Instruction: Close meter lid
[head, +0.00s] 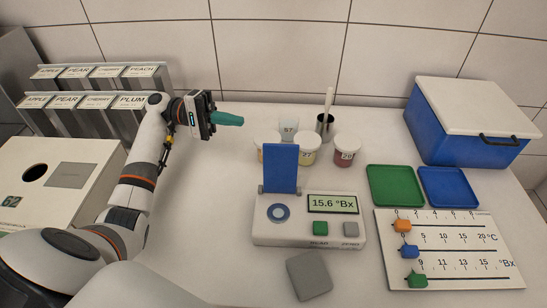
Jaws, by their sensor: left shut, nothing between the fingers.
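The meter (286,233) is a white box in the middle of the table, its display (333,204) reading 15.6 °Bx. Its blue lid (281,168) stands upright on the hinge at the meter's back left. The round blue-ringed sample well (278,213) in front of the lid is uncovered. My left gripper (240,120) is shut and empty, its teal fingers pointing right, to the upper left of the lid and apart from it. My right gripper is not in view.
Several labelled cups (347,147) stand close behind the lid, with a dark holder (325,125) holding a white stick. A grey square (309,276) lies in front of the meter. Right are green (396,186) and blue (445,187) trays, a slider board (450,250) and a cooler (470,120).

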